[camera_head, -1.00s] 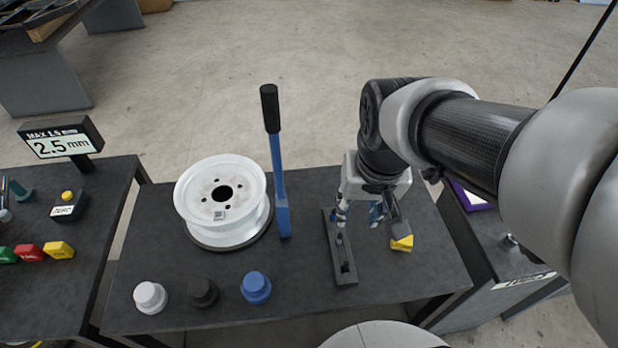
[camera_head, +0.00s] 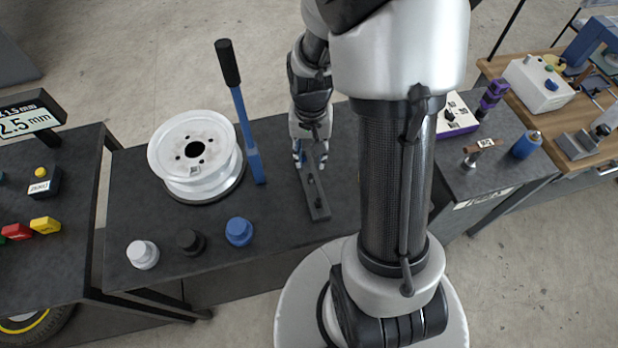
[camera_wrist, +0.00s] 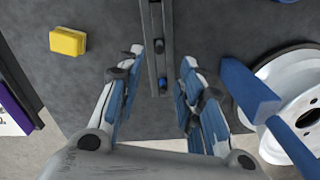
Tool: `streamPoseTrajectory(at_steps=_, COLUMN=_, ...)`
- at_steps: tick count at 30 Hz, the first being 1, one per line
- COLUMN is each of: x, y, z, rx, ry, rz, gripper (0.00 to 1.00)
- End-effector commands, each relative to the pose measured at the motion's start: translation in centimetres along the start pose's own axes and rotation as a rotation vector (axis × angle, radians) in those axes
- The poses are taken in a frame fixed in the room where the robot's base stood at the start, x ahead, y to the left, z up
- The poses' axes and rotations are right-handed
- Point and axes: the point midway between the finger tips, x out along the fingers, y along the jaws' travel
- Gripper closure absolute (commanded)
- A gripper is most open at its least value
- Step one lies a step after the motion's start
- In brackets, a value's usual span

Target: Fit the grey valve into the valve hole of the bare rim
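The white bare rim (camera_head: 178,182) lies face up on the dark table, left of my gripper; it also shows at the right of the wrist view (camera_wrist: 286,88). Its valve hole is too small to make out. A long dark holder bar (camera_head: 314,197) holds small upright valves. In the wrist view a blue-topped one (camera_wrist: 162,84) and a dark or grey one (camera_wrist: 158,46) stand in it; I cannot tell surely which is the grey valve. My gripper (camera_head: 310,163) is over the bar's far end. In the wrist view its fingers (camera_wrist: 162,58) are open, one on each side of the bar.
A blue lever with a black handle (camera_head: 240,115) stands between rim and bar. White (camera_head: 142,254), black (camera_head: 190,242) and blue (camera_head: 239,231) knobs sit along the front edge. A yellow block (camera_wrist: 68,41) lies beside the bar. My arm hides the table's right side.

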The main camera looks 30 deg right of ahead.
Motion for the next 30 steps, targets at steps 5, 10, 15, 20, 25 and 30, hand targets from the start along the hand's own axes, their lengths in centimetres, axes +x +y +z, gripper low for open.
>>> streamPoseTrajectory(at_steps=5, x=2.9, y=0.0, z=0.0, rx=-0.001, ry=0.0, rz=0.0, gripper=0.66)
streamPoseTrajectory(at_steps=10, x=3.6, y=0.0, z=0.0, rx=-0.001, ry=0.0, rz=0.0, gripper=0.66)
streamPoseTrajectory(at_steps=15, x=5.3, y=0.1, z=0.1, rx=0.0, ry=-0.001, rz=0.0, gripper=0.66)
streamPoseTrajectory(at_steps=20, x=7.9, y=0.1, z=0.2, rx=-0.001, ry=-0.002, rz=0.001, gripper=0.66)
streamPoseTrajectory(at_steps=25, x=8.6, y=0.1, z=0.1, rx=-0.001, ry=0.001, rz=0.0, gripper=0.66)
streamPoseTrajectory(at_steps=30, x=8.5, y=0.1, z=0.1, rx=-0.001, ry=0.001, rz=0.0, gripper=0.68)
